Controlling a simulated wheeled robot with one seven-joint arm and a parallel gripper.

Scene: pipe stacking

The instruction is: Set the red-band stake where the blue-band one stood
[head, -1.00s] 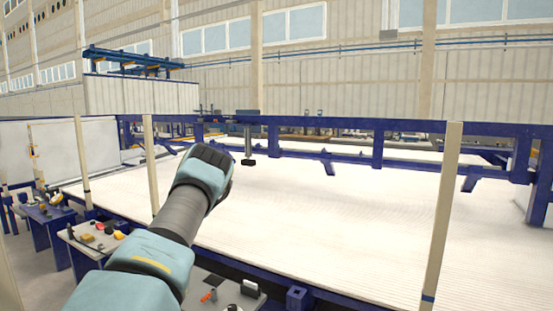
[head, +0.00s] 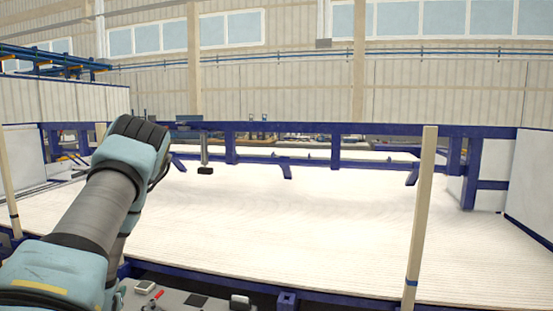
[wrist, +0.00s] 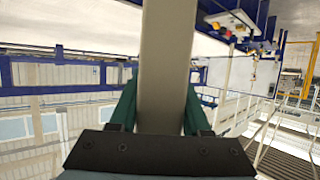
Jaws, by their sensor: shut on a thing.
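My gripper (wrist: 160,106) is shut on a pale beige stake (wrist: 166,60), with a green finger on each side of it in the wrist view. No colour band shows on the held stake there. In the head view my arm hides the gripper and most of what it holds. The blue-band stake (head: 422,200) stands upright at the right of the head view, at the near side of the rack, with its blue band low down. My gripper is well to its left. I see no red band.
A wide rack bed of pale pipes (head: 300,225) fills the middle, with a blue rail (head: 400,131) behind. Another pale stake (head: 9,190) stands at the far left, and one top (head: 100,133) shows behind my arm. A grey bench (head: 190,300) with small tools lies in front.

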